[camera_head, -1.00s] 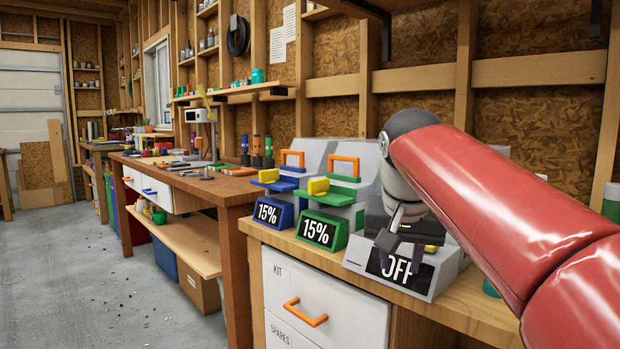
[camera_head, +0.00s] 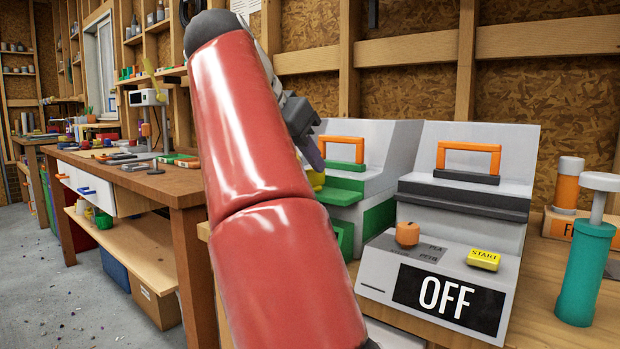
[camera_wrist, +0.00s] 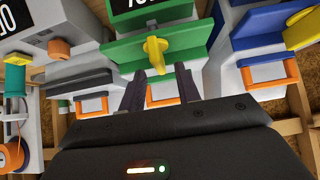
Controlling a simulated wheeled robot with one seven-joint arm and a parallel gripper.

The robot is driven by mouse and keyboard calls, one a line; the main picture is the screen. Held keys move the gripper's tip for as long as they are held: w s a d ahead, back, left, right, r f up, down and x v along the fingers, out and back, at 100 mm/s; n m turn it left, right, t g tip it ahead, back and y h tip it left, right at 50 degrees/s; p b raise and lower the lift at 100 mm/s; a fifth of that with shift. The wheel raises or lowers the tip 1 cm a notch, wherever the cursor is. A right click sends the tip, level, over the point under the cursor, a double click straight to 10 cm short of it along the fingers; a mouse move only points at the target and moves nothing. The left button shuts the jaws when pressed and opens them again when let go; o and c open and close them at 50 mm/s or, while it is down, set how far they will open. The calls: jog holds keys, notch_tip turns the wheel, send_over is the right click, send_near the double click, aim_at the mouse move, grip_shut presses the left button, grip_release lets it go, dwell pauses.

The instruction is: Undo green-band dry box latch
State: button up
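The green-band dry box (camera_head: 379,217) stands left of the grey machine, partly hidden behind my red arm. In the wrist view, which is upside down, its green band (camera_wrist: 190,42) is near the centre. The box's orange handle (camera_wrist: 164,101) shows behind the fingers.
The grey machine reading OFF (camera_head: 447,302), with an orange knob and yellow START button, stands to the right. The blue-band box (camera_wrist: 264,28) is close on the other side, hidden in the head view. A teal cylinder (camera_head: 586,270) stands at the bench's right.

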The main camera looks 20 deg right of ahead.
jog(key=shift+b+x, duration=0.4)
jog(key=shift+x, duration=1.3)
jog(key=shift+c, duration=0.3)
grip_shut()
